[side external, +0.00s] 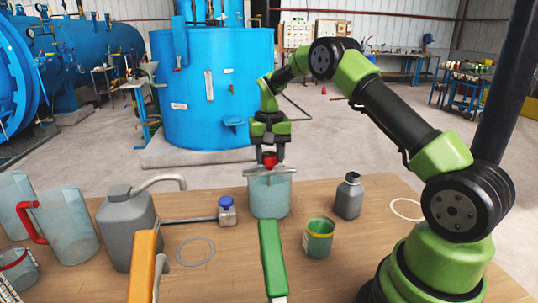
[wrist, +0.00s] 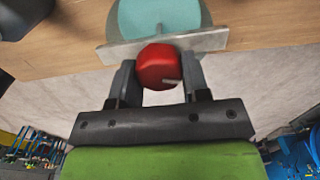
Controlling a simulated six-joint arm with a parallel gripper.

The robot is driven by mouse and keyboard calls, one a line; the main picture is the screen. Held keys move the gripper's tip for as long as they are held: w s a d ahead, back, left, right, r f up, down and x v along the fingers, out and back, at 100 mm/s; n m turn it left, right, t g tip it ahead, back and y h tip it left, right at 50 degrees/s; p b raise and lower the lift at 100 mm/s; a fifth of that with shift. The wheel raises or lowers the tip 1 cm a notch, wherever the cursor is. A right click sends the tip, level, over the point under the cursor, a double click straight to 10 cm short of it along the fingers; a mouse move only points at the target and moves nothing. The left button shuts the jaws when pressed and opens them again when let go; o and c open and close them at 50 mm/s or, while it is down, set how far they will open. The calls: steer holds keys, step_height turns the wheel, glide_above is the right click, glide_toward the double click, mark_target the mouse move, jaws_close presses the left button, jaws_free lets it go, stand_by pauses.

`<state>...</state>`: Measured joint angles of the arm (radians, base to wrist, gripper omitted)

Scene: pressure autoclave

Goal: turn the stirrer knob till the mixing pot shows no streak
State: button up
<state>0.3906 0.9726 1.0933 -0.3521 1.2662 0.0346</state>
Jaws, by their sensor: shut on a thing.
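The mixing pot (side external: 269,197) is a pale teal see-through vessel standing upright on the wooden table. A flat grey bar (side external: 252,172) lies across its top, with the red stirrer knob (side external: 269,161) above its middle. My gripper (side external: 268,154) points down over the pot and is shut on the knob. In the wrist view the knob (wrist: 160,66) sits between both fingers, with a pale mark low on its side. The pot (wrist: 155,17) looks evenly teal there, partly hidden by the bar. I cannot make out a streak in either view.
A grey bottle (side external: 348,197) and a green cup (side external: 319,238) stand right of the pot. A blue-capped item (side external: 227,212) and a grey jug (side external: 127,222) stand left. Orange (side external: 143,265) and green (side external: 271,258) upright pieces are in front. Bare table lies around the pale rings.

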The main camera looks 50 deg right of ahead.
steer(key=m, duration=0.7)
steer(key=shift+s, duration=0.15)
steer(key=m, duration=0.4)
steer(key=shift+r, duration=0.1)
steer(key=m, duration=0.3)
steer(key=shift+s+m, duration=0.1)
steer(key=shift+m, duration=0.2)
steer(key=m, duration=0.3)
steer(key=shift+m, duration=0.3)
steer(key=m, duration=0.3)
steer(key=shift+s+a+m, duration=0.1)
steer(key=shift+m, duration=0.2)
steer(key=m, duration=0.4)
steer(key=shift+a+m, duration=0.15)
steer(key=shift+m, duration=1.65)
